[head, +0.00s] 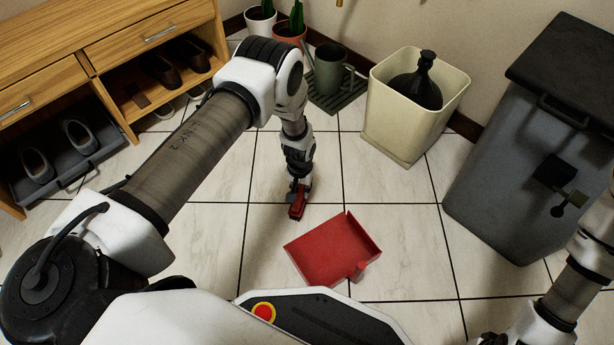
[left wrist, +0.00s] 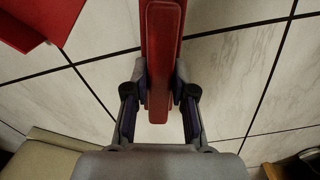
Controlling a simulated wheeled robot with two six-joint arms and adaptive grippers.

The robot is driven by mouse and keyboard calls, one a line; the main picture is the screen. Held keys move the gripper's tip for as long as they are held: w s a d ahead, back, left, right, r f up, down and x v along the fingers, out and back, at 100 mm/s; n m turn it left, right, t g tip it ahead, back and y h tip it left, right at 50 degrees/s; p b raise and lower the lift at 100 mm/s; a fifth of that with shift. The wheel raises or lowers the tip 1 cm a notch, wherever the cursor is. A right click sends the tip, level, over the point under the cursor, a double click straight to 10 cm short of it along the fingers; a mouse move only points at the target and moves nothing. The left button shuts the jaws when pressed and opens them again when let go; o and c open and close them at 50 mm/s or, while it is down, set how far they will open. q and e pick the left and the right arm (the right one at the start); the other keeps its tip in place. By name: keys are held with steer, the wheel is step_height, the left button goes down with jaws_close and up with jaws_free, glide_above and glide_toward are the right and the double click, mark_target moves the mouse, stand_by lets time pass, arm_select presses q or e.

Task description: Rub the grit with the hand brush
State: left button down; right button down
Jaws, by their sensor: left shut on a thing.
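My left gripper (head: 298,188) is low over the tiled floor, in the middle of the head view. It is shut on the red handle of the hand brush (head: 297,208). In the left wrist view the brush (left wrist: 162,55) runs between the two fingers (left wrist: 160,100), its handle end towards the palm. The bristles are hidden beneath it. I cannot tell whether they touch the floor. I can make out no grit on the tiles. My right arm shows at the right edge, but I cannot make out its gripper.
A red dustpan (head: 330,253) lies on the floor just nearer and right of the brush. A cream bin (head: 395,125) and a large grey bin (head: 500,180) stand at the right. A watering can (head: 330,72) stands behind. A wooden shoe cabinet (head: 100,50) is at left.

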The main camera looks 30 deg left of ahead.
arm_select(q)
steer(key=r+p, duration=0.2)
steer(key=r, duration=0.1)
steer(key=shift+s+d, duration=0.1)
steer(key=shift+d, duration=0.1)
step_height(320, 180, up, 5)
steer(key=p, duration=0.4)
steer(key=shift+p, duration=0.35)
steer(key=shift+r, duration=0.1)
